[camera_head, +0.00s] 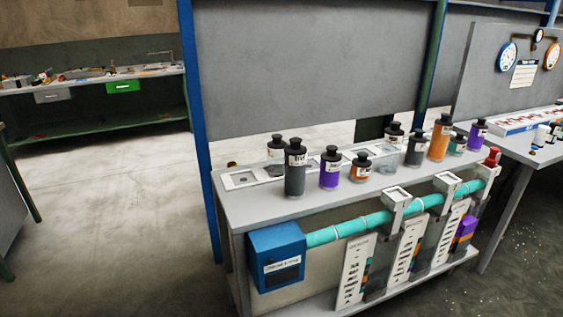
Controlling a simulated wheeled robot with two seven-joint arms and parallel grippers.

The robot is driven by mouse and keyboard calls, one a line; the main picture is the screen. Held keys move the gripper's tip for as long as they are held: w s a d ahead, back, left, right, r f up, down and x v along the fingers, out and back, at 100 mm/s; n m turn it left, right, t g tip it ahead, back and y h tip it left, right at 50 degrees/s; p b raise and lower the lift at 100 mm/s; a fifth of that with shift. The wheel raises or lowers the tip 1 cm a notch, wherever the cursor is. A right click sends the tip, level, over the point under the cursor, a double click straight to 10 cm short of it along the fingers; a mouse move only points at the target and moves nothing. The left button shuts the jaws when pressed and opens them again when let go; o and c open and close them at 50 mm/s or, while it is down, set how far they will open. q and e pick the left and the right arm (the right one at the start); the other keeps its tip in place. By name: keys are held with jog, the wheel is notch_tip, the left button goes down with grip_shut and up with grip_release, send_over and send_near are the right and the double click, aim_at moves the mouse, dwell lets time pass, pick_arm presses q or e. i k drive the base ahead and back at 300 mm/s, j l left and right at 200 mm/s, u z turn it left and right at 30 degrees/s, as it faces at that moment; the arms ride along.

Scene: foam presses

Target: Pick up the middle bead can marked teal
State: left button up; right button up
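Several bead cans with dark lids stand upright on the grey bench (262,208). A small can with a teal body (458,146) stands towards the right end, between a tall orange can (440,140) and a purple can (478,136). Its label is too small to read. Neither of my grippers is in view.
A grey panel (315,70) with a blue post (199,120) rises behind. Open floor (110,220) lies to the left.

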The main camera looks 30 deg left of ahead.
aim_at(276, 147)
jog(key=i+j+z, duration=0.15)
jog(key=j, duration=0.45)
jog(key=i+j+z, duration=0.15)
jog(key=j, duration=0.4)
jog(key=j+z, duration=0.2)
jog(key=j, duration=0.4)
